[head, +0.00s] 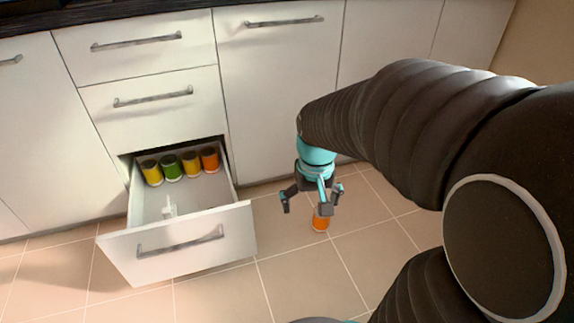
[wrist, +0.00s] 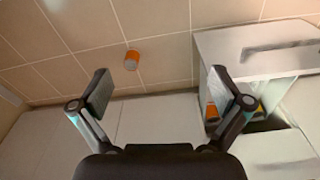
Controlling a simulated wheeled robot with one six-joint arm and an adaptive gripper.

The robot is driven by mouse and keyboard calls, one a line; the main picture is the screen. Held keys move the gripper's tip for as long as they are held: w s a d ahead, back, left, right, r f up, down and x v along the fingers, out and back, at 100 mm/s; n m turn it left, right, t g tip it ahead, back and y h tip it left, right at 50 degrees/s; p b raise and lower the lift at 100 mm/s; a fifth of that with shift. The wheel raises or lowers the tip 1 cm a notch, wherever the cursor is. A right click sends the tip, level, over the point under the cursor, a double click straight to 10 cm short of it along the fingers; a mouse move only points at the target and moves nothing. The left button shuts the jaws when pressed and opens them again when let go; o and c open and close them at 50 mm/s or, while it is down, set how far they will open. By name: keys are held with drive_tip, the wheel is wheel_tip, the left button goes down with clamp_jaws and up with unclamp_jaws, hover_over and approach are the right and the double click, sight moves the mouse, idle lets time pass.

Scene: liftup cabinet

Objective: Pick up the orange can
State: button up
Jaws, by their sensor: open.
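An orange can (head: 320,223) stands on the tiled floor right of the open drawer in the head view. The wrist view shows this can (wrist: 132,60) on the tiles, beyond the fingertips and nearer the left finger. My gripper (head: 312,205) is open and empty, with its fingers spread. In the head view it partly covers the top of the can; I cannot tell the exact gap, but the wrist view shows the can apart from the fingers (wrist: 160,86). Another orange can (head: 210,159) stands in the drawer.
The open bottom drawer (head: 180,246) juts out left of my gripper and holds a yellow can (head: 152,172), a green can (head: 172,167) and another yellow can (head: 192,163) at its back. White cabinet fronts (head: 280,100) stand behind. The floor around the standing can is clear.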

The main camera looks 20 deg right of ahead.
drive_tip(key=w+d+f+n+g+b, duration=0.1)
drive_tip(key=w+d+f, duration=0.3)
drive_tip(key=w+f, duration=0.25)
drive_tip(key=w+d+f+n+g+b, duration=0.1)
drive_tip(key=w+d+f, duration=0.35)
drive_tip(key=f, duration=0.35)
drive_tip(key=n+b, duration=0.2)
drive_tip(key=n, duration=0.9)
hover_over(321, 219)
wheel_tip(321, 219, down, 24)
drive_tip(key=w+n, duration=0.1)
drive_tip(key=w+d+r+n, duration=0.1)
drive_tip(key=w+n, duration=0.1)
drive_tip(key=shift+w+d+r+n+t, duration=0.1)
drive_tip(key=shift+d+r+n+t, duration=0.15)
drive_tip(key=shift+r+n+t, duration=0.15)
drive_tip(key=shift+w+d+r+n, duration=0.1)
drive_tip(key=shift+w+n, duration=0.1)
drive_tip(key=shift+n, duration=1.4)
wheel_tip(321, 219, down, 9)
drive_tip(key=shift+r+b, duration=0.2)
drive_tip(key=shift+b, duration=0.15)
drive_tip(key=shift+s+d+f+b, duration=0.1)
drive_tip(key=shift+s+f+b, duration=0.05)
drive_tip(key=shift+f, duration=1.2)
drive_tip(key=shift+s+f+b, duration=0.15)
drive_tip(key=shift+f, duration=1.15)
drive_tip(key=c, duration=1.4)
